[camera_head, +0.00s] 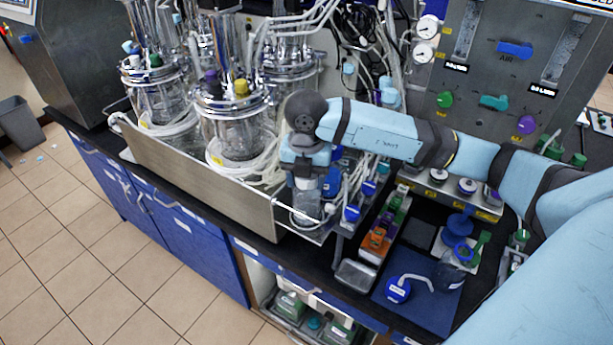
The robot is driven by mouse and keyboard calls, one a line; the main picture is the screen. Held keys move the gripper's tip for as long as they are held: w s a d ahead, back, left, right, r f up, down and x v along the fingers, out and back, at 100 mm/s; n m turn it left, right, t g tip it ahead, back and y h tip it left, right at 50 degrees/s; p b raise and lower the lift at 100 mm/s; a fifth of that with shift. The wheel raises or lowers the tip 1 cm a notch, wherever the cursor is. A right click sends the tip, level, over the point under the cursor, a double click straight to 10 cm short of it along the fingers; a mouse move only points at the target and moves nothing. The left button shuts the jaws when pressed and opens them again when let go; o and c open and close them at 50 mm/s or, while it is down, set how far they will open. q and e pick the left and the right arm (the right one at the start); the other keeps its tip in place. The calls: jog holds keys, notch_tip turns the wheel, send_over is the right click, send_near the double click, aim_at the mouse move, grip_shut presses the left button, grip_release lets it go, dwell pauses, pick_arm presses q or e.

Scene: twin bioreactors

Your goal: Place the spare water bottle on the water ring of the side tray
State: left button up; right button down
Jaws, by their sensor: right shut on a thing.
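My right gripper (305,178) points down over the side tray (318,236), at the right end of the steel bioreactor trough. It is shut on the white cap of a clear bottle (307,207), taken to be the spare water bottle, which hangs roughly upright. The bottle is low over the tray's front left part; I cannot tell whether it touches the tray. The water ring is not clearly seen, being hidden by the bottle and tubing. Blue-capped bottles (352,213) stand in the tray to the right. My left gripper is not in view.
Glass bioreactors (235,125) stand in the steel trough (190,170) to the left. Thin tubes crowd the tray. An orange rack (375,243) and a blue mat (430,306) with a wash bottle (398,290) lie right of it. The bench's front edge is close.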

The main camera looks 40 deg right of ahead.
jog(key=shift+c, duration=2)
grip_release()
jog(key=shift+f, duration=0.1)
jog(key=shift+r, duration=0.35)
notch_tip(320, 180, up, 12)
jog(key=b, duration=0.1)
jog(key=shift+f, duration=0.2)
